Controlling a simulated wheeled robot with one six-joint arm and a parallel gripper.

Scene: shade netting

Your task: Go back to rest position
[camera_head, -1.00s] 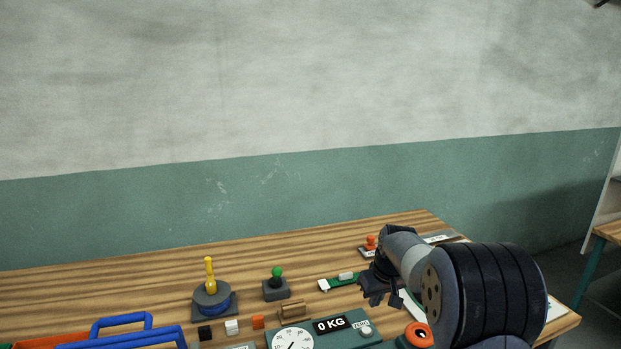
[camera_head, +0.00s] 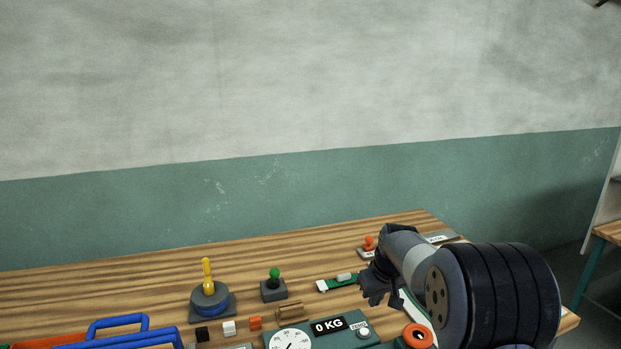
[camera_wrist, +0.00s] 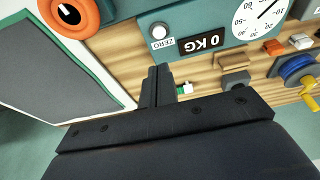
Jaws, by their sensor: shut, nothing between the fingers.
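My gripper (camera_head: 374,291) is shut and empty, held above the right part of the wooden table. In the wrist view its fingers (camera_wrist: 158,75) are together with nothing between them, pointing toward the table. My arm comes in from the right and hides part of the table's right end.
A green strip (camera_head: 338,284), an orange-topped stamp (camera_head: 368,246), a green-knobbed joystick (camera_head: 273,287) and a yellow lever on a blue base (camera_head: 209,297) stand further back. Blue handles (camera_head: 118,325) are front left.

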